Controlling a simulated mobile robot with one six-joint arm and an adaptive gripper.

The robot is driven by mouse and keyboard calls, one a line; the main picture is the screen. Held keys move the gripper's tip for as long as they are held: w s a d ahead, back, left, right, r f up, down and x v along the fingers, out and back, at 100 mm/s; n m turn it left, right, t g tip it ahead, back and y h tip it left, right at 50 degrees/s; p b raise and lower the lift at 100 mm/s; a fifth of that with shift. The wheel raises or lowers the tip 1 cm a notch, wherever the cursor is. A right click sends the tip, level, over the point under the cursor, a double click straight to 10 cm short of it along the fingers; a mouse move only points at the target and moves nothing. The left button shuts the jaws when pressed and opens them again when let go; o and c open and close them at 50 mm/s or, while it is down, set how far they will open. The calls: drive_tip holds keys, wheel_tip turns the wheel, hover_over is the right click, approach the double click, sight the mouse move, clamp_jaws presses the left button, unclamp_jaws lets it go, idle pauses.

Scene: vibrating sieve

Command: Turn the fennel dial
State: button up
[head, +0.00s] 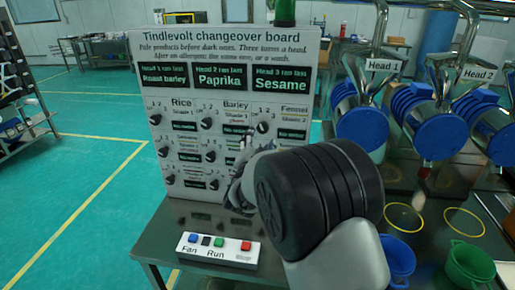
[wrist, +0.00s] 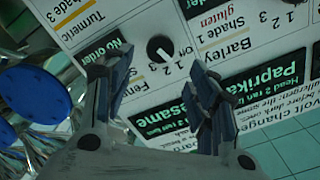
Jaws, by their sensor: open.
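The fennel dial (head: 262,128) is a black knob at the right of the top row on the white changeover board (head: 222,48). It has numbers around it and the Fennel label to its right. In the wrist view the fennel dial (wrist: 160,48) shows between and beyond my fingers, with its white pointer mark visible. My gripper (head: 240,163) is in front of the board, a little below the dial in the head view. In the wrist view my gripper (wrist: 160,74) is open and empty, one finger on each side of the dial. I see no contact.
The barley dial (head: 206,123) and rice dial (head: 155,119) are to the left, with more dials below. A button box (head: 218,249) stands on the bench (head: 185,212). Blue machine heads (head: 438,136), a blue cup (head: 399,262) and a green cup (head: 470,263) are at the right.

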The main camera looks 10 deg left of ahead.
drive_tip(key=shift+s, duration=2.25)
